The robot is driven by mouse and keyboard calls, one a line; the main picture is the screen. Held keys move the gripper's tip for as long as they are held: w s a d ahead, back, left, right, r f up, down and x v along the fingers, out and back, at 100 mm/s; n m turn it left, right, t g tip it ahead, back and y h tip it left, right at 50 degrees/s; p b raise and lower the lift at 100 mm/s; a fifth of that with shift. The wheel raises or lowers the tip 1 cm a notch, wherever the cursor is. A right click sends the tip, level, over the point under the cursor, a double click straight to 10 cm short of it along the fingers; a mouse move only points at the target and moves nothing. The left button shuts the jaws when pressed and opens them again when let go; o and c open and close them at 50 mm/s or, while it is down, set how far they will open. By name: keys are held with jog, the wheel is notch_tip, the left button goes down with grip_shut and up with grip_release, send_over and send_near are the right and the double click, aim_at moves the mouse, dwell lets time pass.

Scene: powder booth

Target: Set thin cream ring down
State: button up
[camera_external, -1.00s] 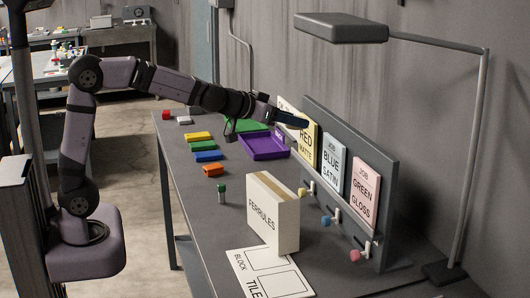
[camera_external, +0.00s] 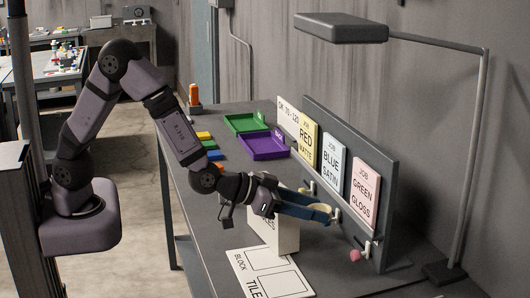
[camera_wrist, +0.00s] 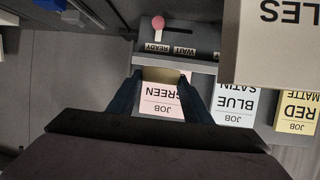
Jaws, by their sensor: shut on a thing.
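My gripper (camera_external: 325,213) reaches out low over the right side of the bench, past the white FERRULES box (camera_external: 286,238), close to the board with the job cards. Its two blue fingers are shut on the thin cream ring (camera_external: 323,208), which shows as a small pale piece at the fingertips. In the wrist view, my gripper (camera_wrist: 162,78) has a dull tan band between its fingertips, which looks like the cream ring (camera_wrist: 163,74) seen edge-on. The ring's full outline is hidden.
The grey board (camera_external: 385,200) carries RED, BLUE and GREEN job cards. A pink knob (camera_external: 355,256) sticks out below. Labels READY (camera_wrist: 157,47) and WAIT (camera_wrist: 184,50) sit beside it. Green (camera_external: 246,123) and purple (camera_external: 265,147) trays stand farther back. The BLOCK/TILE sheet (camera_external: 262,278) lies in front.

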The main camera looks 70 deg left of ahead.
jog(key=s+d+f, duration=0.1)
jog(key=s+f, duration=0.3)
jog(key=s, duration=0.1)
send_over(288, 275)
jog(key=shift+d+f, duration=0.1)
jog(key=shift+f, duration=2.9)
jog(key=shift+f, duration=0.15)
jog(key=shift+f+p, duration=0.55)
jog(key=shift+f, duration=1.2)
jog(key=shift+f+b, duration=0.25)
jog(key=shift+b, duration=0.05)
jog(key=o, duration=1.2)
jog(key=shift+s+r, duration=0.1)
jog(key=shift+r, duration=0.2)
